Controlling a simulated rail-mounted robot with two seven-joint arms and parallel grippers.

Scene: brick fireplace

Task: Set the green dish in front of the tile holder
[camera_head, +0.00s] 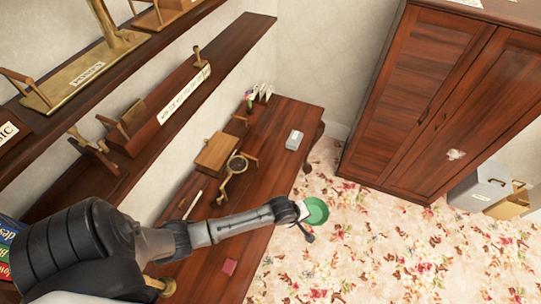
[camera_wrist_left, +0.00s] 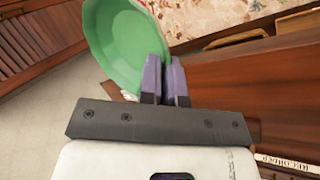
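A green dish (camera_head: 316,211) hangs at the end of my left arm in the head view, out beyond the desk's right edge and above the flowered carpet. In the left wrist view the dish (camera_wrist_left: 115,40) is tilted, with its rim between the purple fingers of my left gripper (camera_wrist_left: 165,80). The left gripper (camera_head: 303,211) is closed on that rim. I cannot tell for certain which thing is the tile holder; a long wooden block with a white lettered strip (camera_head: 184,94) sits on the wall shelf. My right gripper is not in view.
Shelves (camera_head: 236,40) overhang on the left. A tall cabinet (camera_head: 425,100) stands at right. Open carpet (camera_head: 370,250) lies below.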

